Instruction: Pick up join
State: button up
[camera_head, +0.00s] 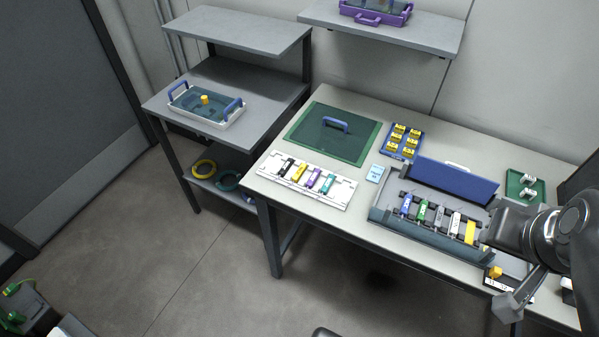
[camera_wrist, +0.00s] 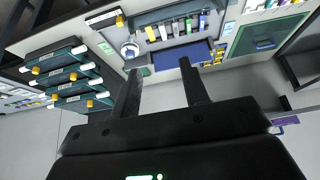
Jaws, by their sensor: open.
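No thing in view can be told for certain as the join. Several coloured pieces, blue, green, grey, white and yellow, stand in a row in the grey-blue open case (camera_head: 388,216), whose blue lid (camera_head: 455,181) is raised. The case also shows in the wrist view (camera_wrist: 152,48), with its blue lid (camera_wrist: 180,56). My gripper (camera_wrist: 162,88) is open, with nothing between its two dark fingers. It is apart from the case and the table. In the head view my arm comes in at the right, over the table's right end, and hides part of it.
A white rack (camera_head: 258,172) holds black, yellow, purple and teal pieces. Near it are a green panel (camera_head: 350,143) with a blue handle, a blue tray of yellow blocks (camera_head: 398,138) and a green tray (camera_head: 513,188). Teal drawers (camera_wrist: 75,74) show in the wrist view. The floor in front is clear.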

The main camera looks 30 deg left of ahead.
dwell(0.4)
jog(key=w+a+r+g+y, duration=0.1)
jog(key=w+a+r+g, duration=0.1)
jog(key=w+a, duration=0.8)
jog(key=g+h, duration=0.1)
jog(key=g, duration=0.3)
send_over(300, 171)
notch_tip(300, 171, down, 20)
jog(key=f, duration=0.4)
jog(key=shift+a+f, duration=0.15)
jog(key=shift+a, duration=0.1)
jog(key=shift+d+f, duration=0.15)
jog(key=shift+f, duration=2.7)
jog(key=c, duration=0.8)
jog(key=shift+c, duration=0.2)
